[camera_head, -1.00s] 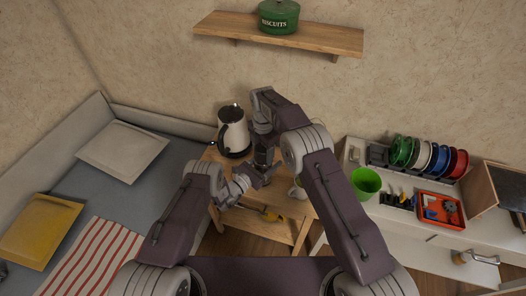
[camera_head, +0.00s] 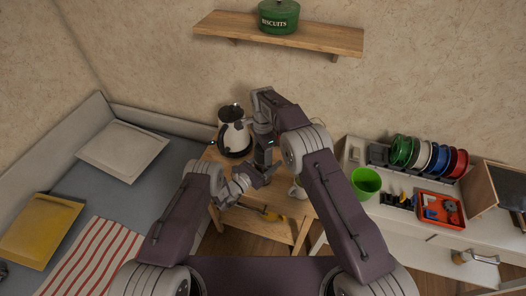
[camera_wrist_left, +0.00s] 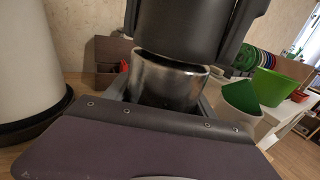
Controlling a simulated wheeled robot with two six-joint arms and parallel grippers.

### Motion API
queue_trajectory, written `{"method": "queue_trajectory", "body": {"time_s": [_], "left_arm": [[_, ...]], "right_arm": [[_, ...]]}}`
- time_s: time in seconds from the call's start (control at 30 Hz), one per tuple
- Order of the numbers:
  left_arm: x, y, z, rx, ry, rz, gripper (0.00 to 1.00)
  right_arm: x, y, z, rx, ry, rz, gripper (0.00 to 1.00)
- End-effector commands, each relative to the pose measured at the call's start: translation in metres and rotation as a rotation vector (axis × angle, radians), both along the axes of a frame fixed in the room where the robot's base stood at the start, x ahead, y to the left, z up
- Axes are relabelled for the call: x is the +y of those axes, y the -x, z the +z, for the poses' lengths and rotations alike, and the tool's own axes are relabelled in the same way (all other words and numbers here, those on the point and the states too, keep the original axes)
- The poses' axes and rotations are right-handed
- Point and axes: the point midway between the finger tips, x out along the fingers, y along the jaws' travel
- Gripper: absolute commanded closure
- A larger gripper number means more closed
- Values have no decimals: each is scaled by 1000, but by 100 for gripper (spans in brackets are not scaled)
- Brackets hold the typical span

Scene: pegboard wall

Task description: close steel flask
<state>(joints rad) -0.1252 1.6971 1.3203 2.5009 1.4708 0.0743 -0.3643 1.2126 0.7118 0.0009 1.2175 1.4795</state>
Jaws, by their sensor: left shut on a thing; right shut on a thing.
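The steel flask (camera_wrist_left: 165,82) stands in the middle of the left wrist view, its shiny upper body between the fingers of my left gripper (camera_wrist_left: 165,100). A wide black lid (camera_wrist_left: 185,35) is just above the flask's mouth, between the fingers of my right gripper (camera_wrist_left: 188,45). The lid looks slightly tilted against the rim, with a dark gap below it; I cannot tell if they touch. In the head view, my right gripper (camera_head: 263,160) points down over the table and my left gripper (camera_head: 248,180) reaches in from the left. The arms hide most of the flask there.
A white and black kettle (camera_head: 234,134) stands close behind on the wooden table (camera_head: 222,160). A pale mug (camera_wrist_left: 240,104) is to the right of the flask. A green bin (camera_head: 365,182) stands on the white unit.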

Motion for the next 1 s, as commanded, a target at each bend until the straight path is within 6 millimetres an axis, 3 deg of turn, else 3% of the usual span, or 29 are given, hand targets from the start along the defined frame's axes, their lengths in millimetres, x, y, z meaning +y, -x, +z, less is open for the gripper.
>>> {"method": "queue_trajectory", "body": {"time_s": [0.2,0.4,0.53,0.57,0.63,1.0], "left_arm": [[-1,0,1,-4,-1,-3,100],[-1,0,1,-3,0,-3,100],[-1,0,1,-3,0,-3,100],[-1,0,1,-3,0,-3,100],[-1,0,1,-3,0,-2,100],[0,0,1,-2,1,-1,100]], "right_arm": [[0,-1,0,-3,-1,-708,86],[0,-1,0,-3,-2,-1162,86],[0,-1,0,-3,-2,-1148,86],[0,-1,0,-3,-2,-1148,35],[0,-1,0,-2,-1,-1147,15],[0,-1,3,-1,-1,-1146,12]]}}
